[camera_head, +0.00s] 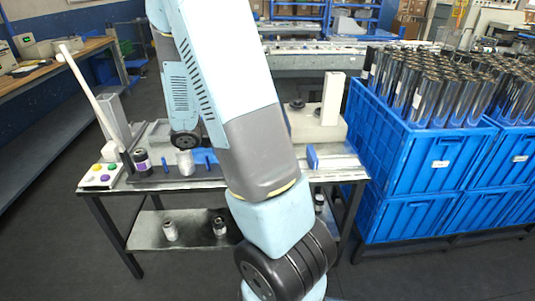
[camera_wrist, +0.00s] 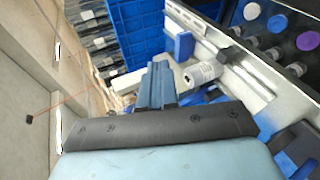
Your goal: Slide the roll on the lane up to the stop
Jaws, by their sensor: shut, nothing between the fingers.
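A roll with a pale, printed label (camera_wrist: 202,74) lies on its side in the wrist view, just right of my fingertips. A pale roll also shows on the workbench in the head view (camera_head: 185,163). My gripper (camera_wrist: 158,84) has its blue fingers together, with nothing between them. A narrow gap seems to lie between the fingers and the roll; contact cannot be told. An upright blue block (camera_wrist: 184,46) stands just beyond the roll; I cannot tell whether it is the stop. In the head view my arm hides part of the bench and lane, and my fingers are not clear.
A dark roll (camera_head: 142,162) stands by a button panel (camera_head: 100,175). Blue crates (camera_head: 400,160) of shiny rolls stand right of the bench. A blue plate (camera_head: 312,157) rises at the bench's right.

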